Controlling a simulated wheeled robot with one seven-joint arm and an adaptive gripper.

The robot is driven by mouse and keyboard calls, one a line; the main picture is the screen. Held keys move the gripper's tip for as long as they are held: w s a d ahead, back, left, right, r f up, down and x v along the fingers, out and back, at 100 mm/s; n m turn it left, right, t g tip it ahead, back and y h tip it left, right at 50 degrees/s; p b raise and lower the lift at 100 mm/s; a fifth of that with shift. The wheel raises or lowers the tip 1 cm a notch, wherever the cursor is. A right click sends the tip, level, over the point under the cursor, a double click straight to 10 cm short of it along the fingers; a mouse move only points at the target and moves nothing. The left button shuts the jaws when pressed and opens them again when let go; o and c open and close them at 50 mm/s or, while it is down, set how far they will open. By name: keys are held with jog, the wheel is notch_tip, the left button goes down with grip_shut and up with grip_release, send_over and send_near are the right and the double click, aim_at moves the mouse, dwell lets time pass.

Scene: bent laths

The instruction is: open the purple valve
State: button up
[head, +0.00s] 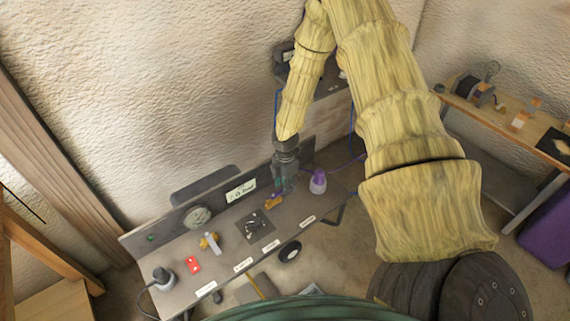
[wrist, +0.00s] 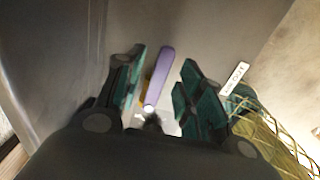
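The purple valve's long lever (wrist: 159,75) lies between my gripper's two teal fingers (wrist: 163,65) in the wrist view, with a visible gap on each side. A little of its brass body (wrist: 144,88) shows beside the lever. In the head view the brass valve body (head: 273,202) sits on the grey bench at the tip of my gripper (head: 283,185), which points down and hides most of the lever. My gripper is open and holds nothing. Whether a finger touches the lever cannot be told.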

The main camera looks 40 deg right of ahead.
notch_tip(320, 180, up, 11)
dwell(0.7)
jog(key=shift+r, duration=0.1)
jog(key=s+a+f+m, duration=0.3)
jog(key=s+a+f, duration=0.1)
jog(key=a, duration=0.1)
jog(key=s+a+f+m+y, duration=0.1)
jog(key=s+a+f+m, duration=0.1)
jog(key=s+a+f, duration=0.2)
jog(key=s+a+f+m, duration=0.3)
jog(key=s+a+f, duration=0.1)
jog(key=a, duration=0.3)
jog(key=shift+s+m+y, duration=0.3)
jog(key=shift+s+y, duration=0.1)
jog(key=shift+s, duration=0.15)
jog(key=s+a+f+m+h, duration=0.1)
jog(key=s+a+f+m, duration=0.1)
jog(key=s+m, duration=0.3)
jog(key=s+a+f+m, duration=0.3)
jog(key=s+m, duration=0.1)
jog(key=s, duration=0.9)
jog(key=shift+s+a+m+h, duration=0.15)
jog(key=shift+s+m+h, duration=0.05)
jog(key=shift+m+h, duration=0.2)
jog(key=shift+f, duration=0.1)
